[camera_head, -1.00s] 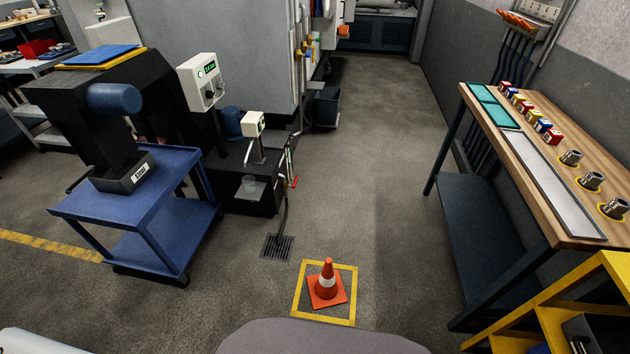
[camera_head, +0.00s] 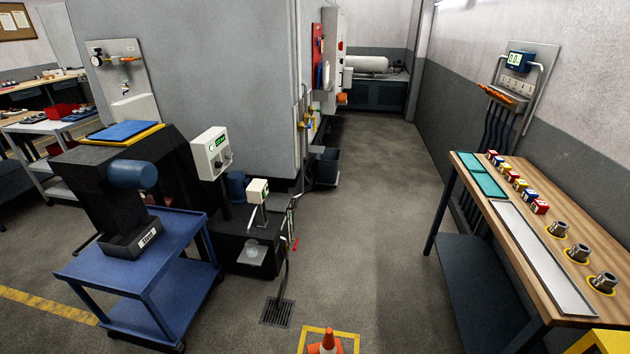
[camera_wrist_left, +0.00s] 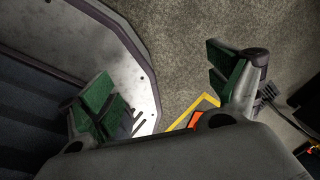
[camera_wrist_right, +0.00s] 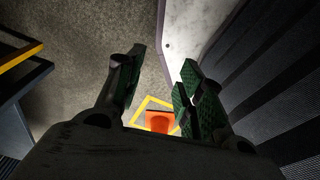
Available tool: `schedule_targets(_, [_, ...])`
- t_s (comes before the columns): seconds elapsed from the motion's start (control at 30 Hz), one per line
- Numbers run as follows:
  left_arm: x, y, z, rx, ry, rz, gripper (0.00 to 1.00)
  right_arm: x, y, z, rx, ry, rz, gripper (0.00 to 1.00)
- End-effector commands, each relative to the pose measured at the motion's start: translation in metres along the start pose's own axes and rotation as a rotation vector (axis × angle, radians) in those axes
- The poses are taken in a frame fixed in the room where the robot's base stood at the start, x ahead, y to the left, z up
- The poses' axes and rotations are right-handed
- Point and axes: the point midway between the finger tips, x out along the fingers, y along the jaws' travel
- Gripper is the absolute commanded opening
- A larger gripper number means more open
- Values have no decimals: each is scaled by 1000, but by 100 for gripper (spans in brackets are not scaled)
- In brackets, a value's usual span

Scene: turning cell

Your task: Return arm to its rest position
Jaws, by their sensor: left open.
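Neither of my arms shows in the head view. In the left wrist view my left gripper (camera_wrist_left: 165,85) has its green-padded fingers wide apart, with nothing between them. It hangs above the floor beside a pale curved panel that looks like my own base. In the right wrist view my right gripper (camera_wrist_right: 162,82) also has its fingers apart and empty, with a narrower gap. Beyond its fingers an orange cone (camera_wrist_right: 160,121) stands on the floor inside a yellow square. The cone also shows at the bottom edge of the head view (camera_head: 327,343), partly cut off.
A blue cart (camera_head: 185,236) stands at the left beside a black machine with a control box (camera_head: 211,152). At the right is a wooden bench (camera_head: 540,235) with coloured blocks and metal parts. A yellow frame (camera_head: 600,343) is at the lower right.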

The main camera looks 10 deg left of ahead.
Motion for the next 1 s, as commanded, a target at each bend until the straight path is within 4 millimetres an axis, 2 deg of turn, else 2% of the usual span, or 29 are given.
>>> schedule_targets(0.03, [-11,4,3,-41,2,14,90,-9,1,4,-1,-5,2,38])
schedule_targets(0.43, [-49,32,18,-356,18,93,90,-33,7,44,-13,-41,12,38])
schedule_targets(0.6, [-55,37,20,-425,21,105,90,-36,8,54,-16,-49,13,38])
schedule_targets(1.0, [-55,38,21,-438,22,107,90,-36,8,55,-16,-49,13,38])
